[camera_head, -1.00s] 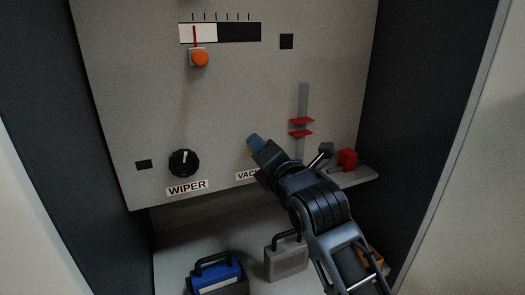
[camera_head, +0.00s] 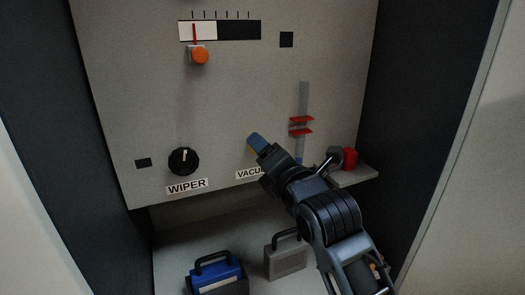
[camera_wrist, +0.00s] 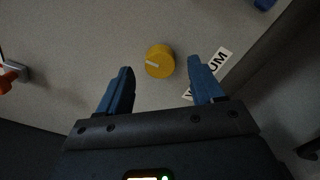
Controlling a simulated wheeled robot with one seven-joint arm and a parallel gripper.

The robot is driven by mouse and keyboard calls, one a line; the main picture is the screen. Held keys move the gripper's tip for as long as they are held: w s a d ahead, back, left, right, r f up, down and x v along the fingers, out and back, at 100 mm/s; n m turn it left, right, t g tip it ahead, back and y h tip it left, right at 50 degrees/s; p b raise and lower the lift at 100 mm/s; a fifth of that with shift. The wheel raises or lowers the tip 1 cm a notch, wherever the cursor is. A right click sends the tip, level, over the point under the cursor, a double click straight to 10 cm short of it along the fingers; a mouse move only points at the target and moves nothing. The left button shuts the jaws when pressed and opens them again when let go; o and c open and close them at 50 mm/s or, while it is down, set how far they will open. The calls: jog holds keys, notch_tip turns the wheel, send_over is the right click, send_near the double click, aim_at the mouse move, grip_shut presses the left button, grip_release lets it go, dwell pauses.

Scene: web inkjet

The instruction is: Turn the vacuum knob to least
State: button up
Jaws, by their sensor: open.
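The vacuum knob is a round yellow knob (camera_wrist: 159,62) with a pale pointer line, on the grey panel in the wrist view. Its VACUUM label (camera_wrist: 208,73) lies to its right there, partly covered by a finger. My gripper (camera_wrist: 162,88) is open and empty, its two blue fingers apart, with the knob between and just beyond the fingertips. I see no contact. In the head view my gripper (camera_head: 257,142) is at the panel above the partly hidden VACUUM label (camera_head: 250,174), and it hides the knob.
The black WIPER knob (camera_head: 183,161) is left of my gripper. Red slider markers (camera_head: 301,124) sit to the right, above a small shelf (camera_head: 357,177) with a red object (camera_head: 350,159). A blue case (camera_head: 216,277) and a grey case (camera_head: 285,259) stand below.

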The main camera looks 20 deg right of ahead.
jog(key=shift+s+b, duration=0.3)
jog(key=shift+s, duration=2.45)
jog(key=s+a+f+m+g, duration=0.1)
jog(key=s+f+m, duration=0.6)
jog(key=s, duration=0.3)
jog(key=s+a+f+m, duration=0.2)
jog(key=s+f+m, duration=0.4)
jog(key=s+f, duration=0.25)
jog(key=s+d+m+g, duration=0.2)
jog(key=s+m, duration=1)
jog(key=s, duration=1.2)
jog(key=shift+d, duration=0.4)
